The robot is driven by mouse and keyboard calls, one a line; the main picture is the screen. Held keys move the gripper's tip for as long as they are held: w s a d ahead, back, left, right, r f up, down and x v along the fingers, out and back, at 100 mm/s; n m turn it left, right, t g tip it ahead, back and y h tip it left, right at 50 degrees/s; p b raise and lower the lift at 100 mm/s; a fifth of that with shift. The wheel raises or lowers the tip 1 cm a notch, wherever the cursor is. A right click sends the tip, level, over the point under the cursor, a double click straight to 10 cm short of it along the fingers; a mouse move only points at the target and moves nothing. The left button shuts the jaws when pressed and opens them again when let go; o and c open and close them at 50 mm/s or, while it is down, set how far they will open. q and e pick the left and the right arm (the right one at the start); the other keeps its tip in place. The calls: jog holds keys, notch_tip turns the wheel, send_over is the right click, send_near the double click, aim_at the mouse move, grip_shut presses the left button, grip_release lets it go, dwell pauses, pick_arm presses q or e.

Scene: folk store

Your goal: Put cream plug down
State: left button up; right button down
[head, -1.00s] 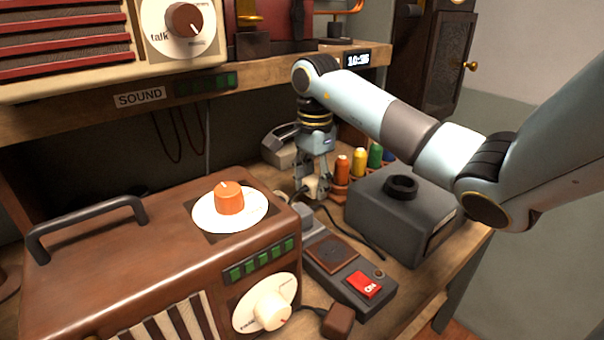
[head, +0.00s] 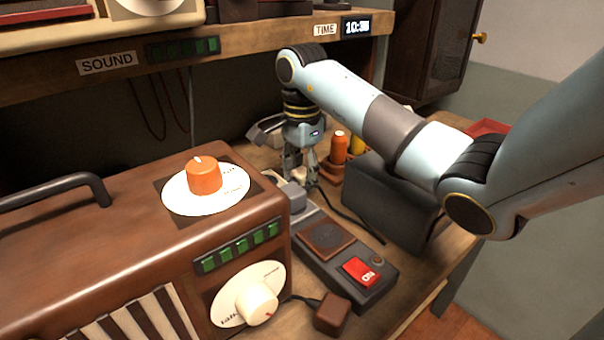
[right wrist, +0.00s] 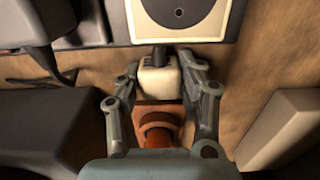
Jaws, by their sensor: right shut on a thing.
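The cream plug (right wrist: 158,80) is a small pale block with a dark cable end, seen between my fingertips in the right wrist view. My right gripper (head: 301,178) is shut on it, pointing down over the bench beside the grey socket-like block (head: 292,195). In the head view the plug is mostly hidden by the fingers. It also shows in the right wrist view that the gripper (right wrist: 160,85) has a finger on each side of the plug. I cannot tell whether the plug touches the bench. My left gripper is not in view.
A brown radio (head: 130,225) with an orange knob (head: 204,176) stands to the left. A dark device with a red switch (head: 361,271) lies in front. A dark grey box (head: 385,205) and an orange spool (head: 339,148) stand to the right of the gripper.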

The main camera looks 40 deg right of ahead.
aim_at(301, 171)
jog(key=shift+f, duration=0.2)
jog(key=c, duration=1.3)
grip_release()
jog(key=shift+a, duration=0.1)
jog(key=o, duration=0.5)
jog(key=shift+r, duration=0.25)
notch_tip(301, 171, up, 7)
jog(key=shift+r+p, duration=0.1)
jog(key=shift+p, duration=0.85)
jog(key=shift+r+p, duration=0.5)
jog(key=shift+r, duration=0.1)
